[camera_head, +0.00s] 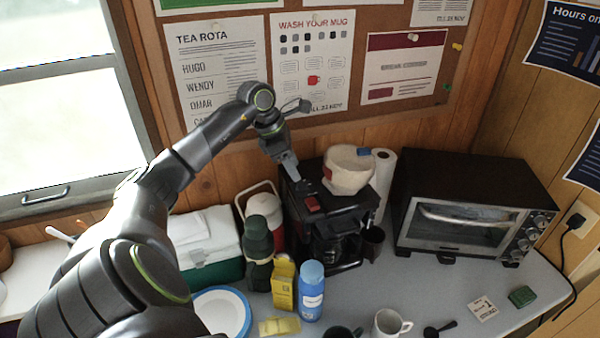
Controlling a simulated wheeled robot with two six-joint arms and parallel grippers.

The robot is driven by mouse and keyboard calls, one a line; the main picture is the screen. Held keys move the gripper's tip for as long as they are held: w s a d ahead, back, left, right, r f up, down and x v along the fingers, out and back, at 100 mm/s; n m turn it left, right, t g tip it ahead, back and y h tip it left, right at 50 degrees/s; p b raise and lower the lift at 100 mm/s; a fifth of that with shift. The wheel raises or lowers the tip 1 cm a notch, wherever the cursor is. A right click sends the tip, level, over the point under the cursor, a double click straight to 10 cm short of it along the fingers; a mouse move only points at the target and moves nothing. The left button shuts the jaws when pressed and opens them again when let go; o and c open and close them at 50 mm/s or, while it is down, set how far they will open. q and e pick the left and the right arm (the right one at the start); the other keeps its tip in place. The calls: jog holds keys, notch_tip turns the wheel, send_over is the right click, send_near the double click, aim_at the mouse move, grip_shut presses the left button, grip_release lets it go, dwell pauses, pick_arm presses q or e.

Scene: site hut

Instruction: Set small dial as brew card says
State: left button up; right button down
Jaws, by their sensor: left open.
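The black coffee machine (341,215) stands against the back wall, with a red switch (312,204) on its top left. I cannot make out a small dial on it. My left gripper (292,178) is open and points down just above the machine's top left, by the red switch. I cannot tell whether it touches anything. A small white card (484,309) with print too small to read lies on the counter at the right; I cannot tell if it is the brew card. My right gripper is not in view.
A toaster oven (470,165) with several knobs stands right of the machine. A paper roll (382,182) stands between them.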

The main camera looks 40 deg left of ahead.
aim_at(302, 182)
pick_arm(q)
jog(key=shift+p+x, duration=0.6)
jog(key=shift+x, duration=1.9)
jog(key=shift+c, duration=0.3)
jog(key=c, duration=0.9)
